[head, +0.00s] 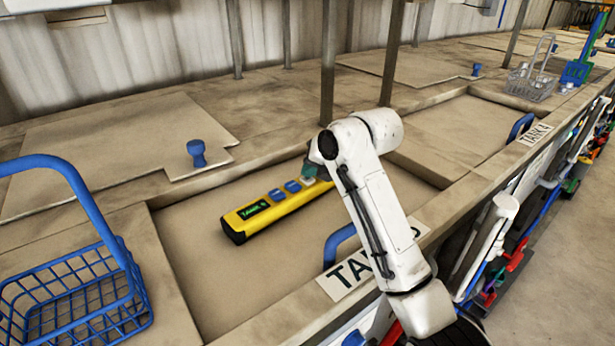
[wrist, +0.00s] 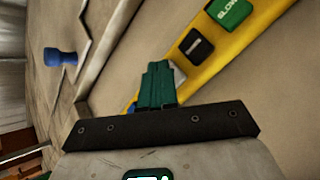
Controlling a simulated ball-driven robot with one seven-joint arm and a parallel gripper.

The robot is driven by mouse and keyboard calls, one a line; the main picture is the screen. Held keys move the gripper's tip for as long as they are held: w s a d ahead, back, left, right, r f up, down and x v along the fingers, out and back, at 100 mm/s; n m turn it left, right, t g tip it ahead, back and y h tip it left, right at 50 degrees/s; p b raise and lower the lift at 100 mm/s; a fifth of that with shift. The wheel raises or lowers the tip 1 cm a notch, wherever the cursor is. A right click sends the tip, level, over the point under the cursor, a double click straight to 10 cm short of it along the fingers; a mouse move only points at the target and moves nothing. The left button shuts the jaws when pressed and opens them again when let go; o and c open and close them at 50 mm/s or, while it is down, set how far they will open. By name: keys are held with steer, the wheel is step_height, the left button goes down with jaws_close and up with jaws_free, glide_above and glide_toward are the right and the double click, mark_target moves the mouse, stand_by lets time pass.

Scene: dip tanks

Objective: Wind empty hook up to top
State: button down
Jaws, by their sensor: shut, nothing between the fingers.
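In the wrist view the control (wrist: 213,56) runs up to the right, with a green button marked SLOW (wrist: 230,12) and a black button with a white mark (wrist: 196,47). Contact is unclear. No hook is visible.
A blue wire basket (head: 75,290) stands at the left, and a grey basket (head: 531,84) at the back right. A blue knob (head: 196,152) stands on a tank cover. Upright posts (head: 328,60) rise behind my arm. A TANK sign (head: 345,281) lies on the front rim.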

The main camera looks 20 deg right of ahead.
mark_target(311, 180)
steer(key=shift+r, duration=0.1)
stand_by(0.3)
steer(key=shift+r+p, duration=0.65)
steer(key=shift+r, duration=0.1)
steer(key=shift+r+p, duration=1.65)
steer(key=shift+r, duration=0.9)
